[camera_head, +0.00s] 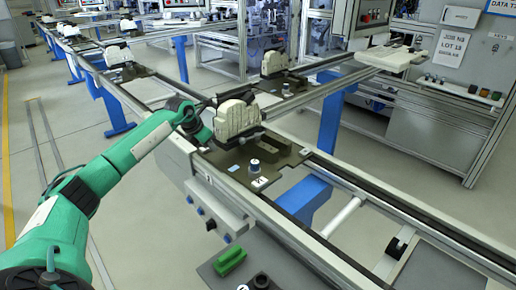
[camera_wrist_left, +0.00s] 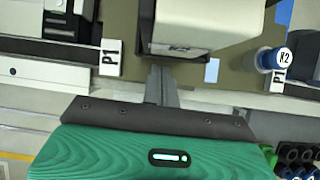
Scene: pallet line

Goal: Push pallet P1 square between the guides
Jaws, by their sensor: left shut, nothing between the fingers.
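Pallet P1 (camera_head: 287,157) is a dark olive plate lying on the conveyor, carrying a pale block (camera_head: 236,118) in a dark holder and a blue-and-white knob (camera_head: 255,166). In the left wrist view the pallet (camera_wrist_left: 232,82) shows beside a white P1 label (camera_wrist_left: 109,57). My left gripper (camera_wrist_left: 162,72) is shut and empty, its fingertips at the pallet's near edge, below the block; I cannot tell whether they touch. In the head view the gripper is mostly hidden at the pallet's left side. The guide rails (camera_head: 345,172) run along both sides. My right gripper is not in view.
A near-side control box (camera_head: 205,205) with dark knobs hangs below the rail. A green handle (camera_head: 229,262) sits on a grey panel in front. Another loaded pallet (camera_head: 282,84) stands farther up the line. The conveyor is open to the lower right.

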